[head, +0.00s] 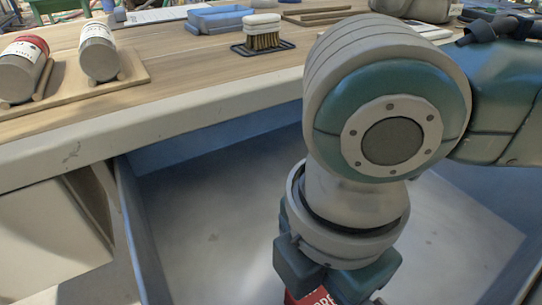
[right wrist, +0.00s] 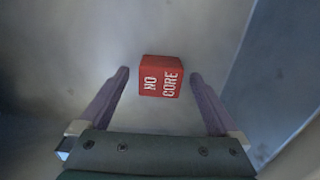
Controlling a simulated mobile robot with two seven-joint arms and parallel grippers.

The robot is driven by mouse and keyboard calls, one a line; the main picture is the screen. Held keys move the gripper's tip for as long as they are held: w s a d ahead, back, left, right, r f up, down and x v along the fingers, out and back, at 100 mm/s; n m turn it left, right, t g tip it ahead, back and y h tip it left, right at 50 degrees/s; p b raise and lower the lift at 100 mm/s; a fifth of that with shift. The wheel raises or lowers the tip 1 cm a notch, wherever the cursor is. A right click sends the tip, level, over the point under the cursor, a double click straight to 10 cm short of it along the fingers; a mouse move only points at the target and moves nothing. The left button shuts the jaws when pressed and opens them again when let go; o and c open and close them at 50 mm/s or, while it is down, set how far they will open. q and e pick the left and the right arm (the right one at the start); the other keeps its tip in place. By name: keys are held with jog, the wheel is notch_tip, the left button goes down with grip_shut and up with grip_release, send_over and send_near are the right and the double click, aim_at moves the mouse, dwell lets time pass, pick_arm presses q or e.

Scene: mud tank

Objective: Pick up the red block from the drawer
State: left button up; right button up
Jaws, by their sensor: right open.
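The red block (right wrist: 161,76) lies on the pale floor of the open drawer (head: 190,230), with white lettering facing my right wrist camera. Part of the block (head: 305,296) shows at the bottom edge of the head view, partly covered by my right gripper. My right gripper (right wrist: 160,74) is open and points down into the drawer. In the right wrist view its two fingers are on either side of the block, with a gap on each side. The height of the fingertips above the drawer floor is hard to tell. My left gripper is out of view.
The wooden table (head: 190,80) is above the drawer, its edge close behind my arm. On it are a brush (head: 263,34), a blue tray (head: 220,19) and two jars (head: 99,52) on a wooden rack. The blue drawer side wall (right wrist: 275,70) is right of the gripper.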

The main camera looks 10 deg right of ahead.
jog(key=shift+f, duration=0.45)
jog(key=shift+c, duration=0.2)
jog(key=c, duration=1.4)
